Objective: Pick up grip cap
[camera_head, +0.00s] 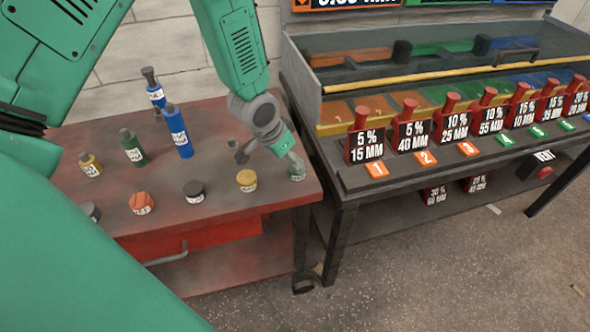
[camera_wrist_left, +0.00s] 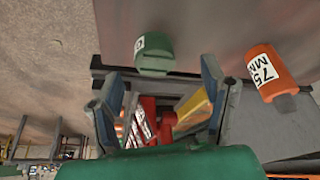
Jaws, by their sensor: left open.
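Several short round caps stand along the front of the red bench. They are an orange cap (camera_head: 142,204), a black cap (camera_head: 194,191), a yellow cap (camera_head: 246,181) and a green cap (camera_head: 297,173) near the right corner. I cannot read which one is labelled grip. My left gripper (camera_head: 268,158) is open and empty above the bench's right end, with one finger close to the green cap. In the left wrist view, a green cap with a white label (camera_wrist_left: 153,56) lies just beyond the open fingertips (camera_wrist_left: 160,78). My right gripper is not in view.
Blue (camera_head: 178,132), green (camera_head: 132,147) and yellow (camera_head: 90,165) bottles stand on the red bench (camera_head: 215,215). The wrist view shows an orange piece marked 75 (camera_wrist_left: 268,70) beside one finger. A dark rack table (camera_head: 345,195) with red labelled blocks stands at the right.

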